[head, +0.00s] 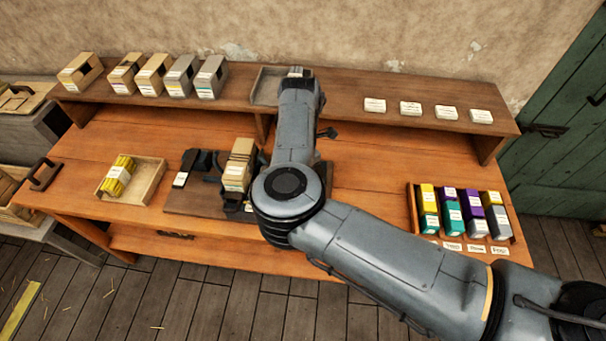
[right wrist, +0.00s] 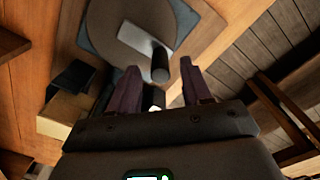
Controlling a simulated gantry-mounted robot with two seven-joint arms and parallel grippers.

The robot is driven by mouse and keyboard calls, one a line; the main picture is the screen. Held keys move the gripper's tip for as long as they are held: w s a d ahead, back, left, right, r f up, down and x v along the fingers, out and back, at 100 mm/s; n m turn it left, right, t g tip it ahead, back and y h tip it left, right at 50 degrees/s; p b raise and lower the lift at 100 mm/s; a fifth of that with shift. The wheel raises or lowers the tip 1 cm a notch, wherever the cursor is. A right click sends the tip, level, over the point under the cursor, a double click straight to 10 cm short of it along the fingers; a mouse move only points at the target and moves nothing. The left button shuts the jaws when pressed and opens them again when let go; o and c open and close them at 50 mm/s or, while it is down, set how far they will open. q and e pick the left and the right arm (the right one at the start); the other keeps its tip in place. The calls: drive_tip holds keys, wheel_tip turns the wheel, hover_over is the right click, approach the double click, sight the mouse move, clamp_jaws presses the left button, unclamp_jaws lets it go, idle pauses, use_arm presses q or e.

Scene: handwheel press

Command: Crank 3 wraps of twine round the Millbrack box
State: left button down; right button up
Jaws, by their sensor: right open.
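A tan box (head: 240,165) with white labels stands upright in the dark winding device on its board (head: 185,205). The label is too small to read, so I cannot tell whether it is the Millbrack box. In the right wrist view a grey disc (right wrist: 105,30) carries a pale crank arm (right wrist: 140,38) with a dark upright knob (right wrist: 160,68). My right gripper (right wrist: 160,68) is open, its two fingers apart on either side of the knob in the picture; I see no contact. My right arm hides the crank and its gripper in the head view. My left gripper is out of view.
A shelf (head: 340,90) holds several boxes (head: 155,75) at left and several white cards (head: 410,108) at right. A tray (head: 150,185) holds a yellow bundle (head: 118,176). A rack (head: 412,200) of coloured packs stands at right. The bench is clear between arm and rack.

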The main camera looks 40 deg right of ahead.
wheel_tip(320, 180, up, 7)
drive_tip(key=shift+r+p, duration=0.2)
drive_tip(key=shift+p, duration=0.25)
